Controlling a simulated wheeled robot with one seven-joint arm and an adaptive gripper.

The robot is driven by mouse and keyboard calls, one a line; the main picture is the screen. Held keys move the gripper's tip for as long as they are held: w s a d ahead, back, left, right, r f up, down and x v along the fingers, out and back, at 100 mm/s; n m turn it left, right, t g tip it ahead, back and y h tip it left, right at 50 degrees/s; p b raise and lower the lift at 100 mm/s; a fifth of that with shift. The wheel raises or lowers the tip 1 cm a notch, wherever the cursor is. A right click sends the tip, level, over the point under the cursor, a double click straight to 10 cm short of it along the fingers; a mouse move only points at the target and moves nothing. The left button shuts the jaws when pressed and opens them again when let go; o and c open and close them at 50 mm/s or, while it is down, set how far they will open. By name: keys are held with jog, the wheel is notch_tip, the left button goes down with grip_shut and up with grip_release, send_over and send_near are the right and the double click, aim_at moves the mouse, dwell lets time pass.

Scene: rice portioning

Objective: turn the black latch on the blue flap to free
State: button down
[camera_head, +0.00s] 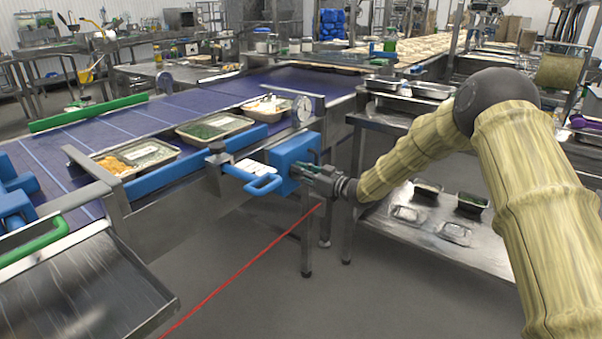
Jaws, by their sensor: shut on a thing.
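My arm reaches in from the right.
A blue loop handle (265,185) and a metal bracket with a dark knob (217,148) are just left of the flap. Filled trays (213,129) lie on the purple belt (75,135). A dial (303,109) stands behind the flap. A steel table (480,240) is at right.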

jog(key=shift+n, duration=0.3)
jog(key=n+b, duration=0.1)
jog(key=n, duration=0.1)
jog(key=n+b, duration=0.1)
jog(key=n, duration=0.2)
jog(key=n+b, duration=0.1)
jog(key=n, duration=0.2)
jog(key=shift+s+a+f, duration=0.3)
jog(key=shift+s, duration=0.1)
jog(key=shift+s+a+f+n+b, duration=0.1)
jog(key=shift+f+n+b, duration=0.1)
jog(key=shift+n+b, duration=1.6)
jog(key=shift+s+f+n+b, duration=0.15)
jog(key=shift+n+b, duration=0.65)
jog(key=shift+n, duration=2)
jog(key=shift+w, duration=0.1)
jog(key=c, duration=1.4)
grip_release()
jog(key=shift+c, duration=0.2)
